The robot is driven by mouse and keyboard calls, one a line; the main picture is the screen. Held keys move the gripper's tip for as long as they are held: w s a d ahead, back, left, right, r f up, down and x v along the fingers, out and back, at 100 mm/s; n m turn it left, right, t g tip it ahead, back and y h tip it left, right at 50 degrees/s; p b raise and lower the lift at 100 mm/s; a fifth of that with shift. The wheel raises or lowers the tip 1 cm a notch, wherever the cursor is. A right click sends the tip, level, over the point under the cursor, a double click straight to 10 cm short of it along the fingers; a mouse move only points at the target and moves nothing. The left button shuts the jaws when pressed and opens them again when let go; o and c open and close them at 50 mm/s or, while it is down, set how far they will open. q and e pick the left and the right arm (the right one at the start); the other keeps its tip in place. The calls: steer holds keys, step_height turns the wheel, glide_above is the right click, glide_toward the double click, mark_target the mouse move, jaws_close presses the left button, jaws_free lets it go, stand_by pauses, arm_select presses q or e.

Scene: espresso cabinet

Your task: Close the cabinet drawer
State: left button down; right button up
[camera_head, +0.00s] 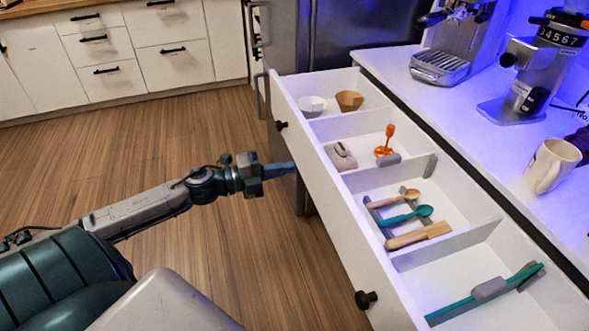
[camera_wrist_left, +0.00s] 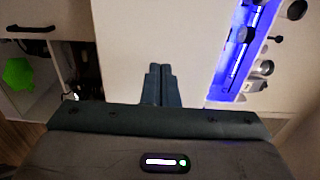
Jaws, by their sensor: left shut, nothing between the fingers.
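The white cabinet drawer (camera_head: 330,215) is pulled out from under the white counter in the head view. Its front panel carries a far dark knob (camera_head: 281,125) and a near dark knob (camera_head: 366,299). My left gripper (camera_head: 290,168) is shut and empty, with its tip close to the outer face of the front panel, between the two knobs. I cannot tell whether it touches. The shut fingers (camera_wrist_left: 160,86) also show in the left wrist view, before a pale surface. My right gripper is not in view.
The drawer's compartments hold cups, an orange tool (camera_head: 385,142), spoons and a teal tool (camera_head: 485,291). An espresso machine (camera_head: 440,66), a grinder (camera_head: 525,80) and a mug (camera_head: 552,165) stand on the counter. The wooden floor left of the drawer is clear.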

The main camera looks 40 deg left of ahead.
mark_target(307, 163)
arm_select(q)
steer(key=shift+w+d, duration=0.3)
steer(key=shift+w, duration=0.15)
steer(key=shift+w+d+r, duration=0.1)
steer(key=shift+w+r, duration=0.05)
steer(key=shift+w, duration=0.05)
steer(key=shift+w+d, duration=0.45)
steer(key=shift+w, duration=0.05)
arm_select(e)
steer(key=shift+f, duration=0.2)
arm_select(q)
steer(key=shift+w+p, duration=0.15)
steer(key=shift+p, duration=0.15)
